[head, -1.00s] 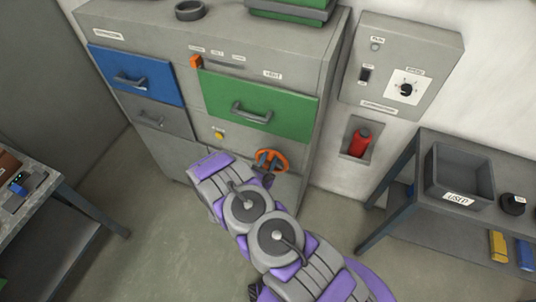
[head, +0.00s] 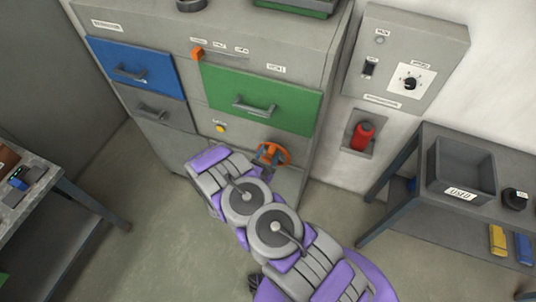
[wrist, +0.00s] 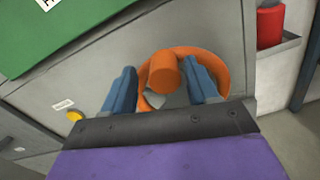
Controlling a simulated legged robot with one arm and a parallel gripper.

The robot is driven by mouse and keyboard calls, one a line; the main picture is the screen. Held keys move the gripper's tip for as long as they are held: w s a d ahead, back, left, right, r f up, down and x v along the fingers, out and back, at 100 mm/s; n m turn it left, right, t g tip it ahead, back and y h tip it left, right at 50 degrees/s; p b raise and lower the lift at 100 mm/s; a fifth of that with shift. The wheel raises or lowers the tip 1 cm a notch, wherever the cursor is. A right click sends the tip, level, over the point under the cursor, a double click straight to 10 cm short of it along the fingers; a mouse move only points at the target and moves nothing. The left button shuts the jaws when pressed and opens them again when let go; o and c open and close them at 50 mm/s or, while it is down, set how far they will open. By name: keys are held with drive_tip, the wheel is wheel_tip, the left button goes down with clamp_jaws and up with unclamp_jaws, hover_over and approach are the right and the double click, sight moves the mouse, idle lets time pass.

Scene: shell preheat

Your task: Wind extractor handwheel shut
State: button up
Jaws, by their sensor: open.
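The orange extractor handwheel (head: 273,154) is on the grey cabinet front, below the green drawer. In the wrist view the handwheel rim (wrist: 212,64) fills the middle, with its orange knob (wrist: 164,72) sticking out towards me. My gripper (wrist: 162,82) is open, one blue finger on each side of the knob. The knob sits between the fingers with gaps showing on both sides. I cannot tell how far the fingertips reach along it.
The green drawer (head: 262,98) and its handle are just above the wheel. A yellow button (head: 220,128) is to its left. A red cylinder (head: 363,134) sits in a wall recess on the right. A shelf with a grey bin (head: 462,172) stands further right. Open floor lies left.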

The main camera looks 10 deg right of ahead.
drive_tip(key=shift+d, duration=0.15)
drive_tip(key=shift+s, duration=0.1)
drive_tip(key=shift+s, duration=0.3)
drive_tip(key=v, duration=1.6)
drive_tip(key=shift+a, duration=0.6)
drive_tip(key=shift+s, duration=0.15)
drive_tip(key=shift+f, duration=0.1)
